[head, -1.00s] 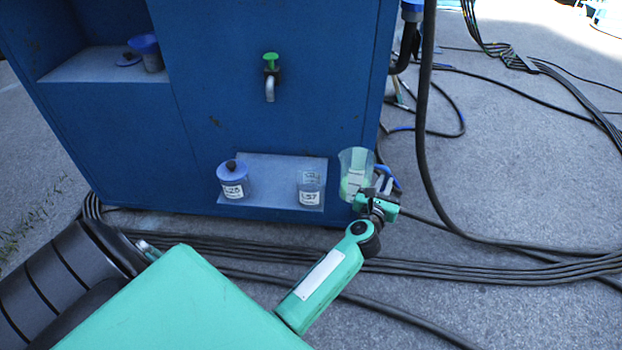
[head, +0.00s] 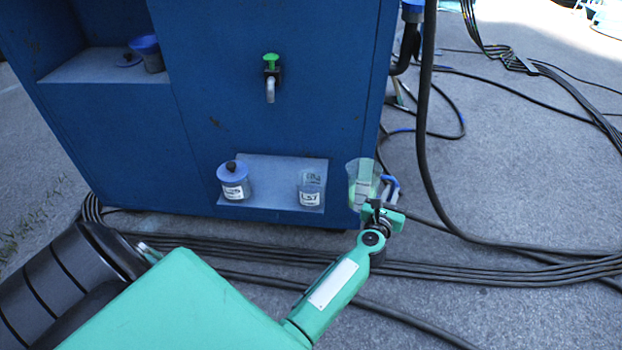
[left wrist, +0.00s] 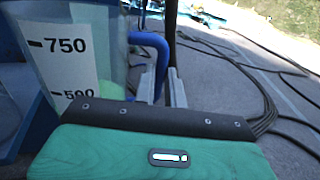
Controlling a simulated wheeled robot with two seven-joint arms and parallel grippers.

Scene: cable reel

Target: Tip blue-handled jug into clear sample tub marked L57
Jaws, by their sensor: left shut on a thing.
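The clear jug (head: 361,182) has a blue handle (head: 390,184) and holds pale green liquid. It is near upright, to the right of the tub marked L57. My left gripper (head: 386,200) is shut on the blue handle. In the left wrist view, the jug (left wrist: 78,50) fills the left side with 750 and 500 marks, and the fingers (left wrist: 162,86) are at the handle (left wrist: 155,48). The clear tub marked L57 (head: 311,190) stands open on the low shelf, apart from the jug. My right gripper is not in view.
A blue-lidded tub (head: 234,182) with a dark knob stands left on the low shelf (head: 272,172) of the blue cabinet (head: 230,110). A green-handled tap (head: 270,75) is above. A dark blue-rimmed cup (head: 148,52) sits in the upper recess. Black cables (head: 480,268) cross the ground.

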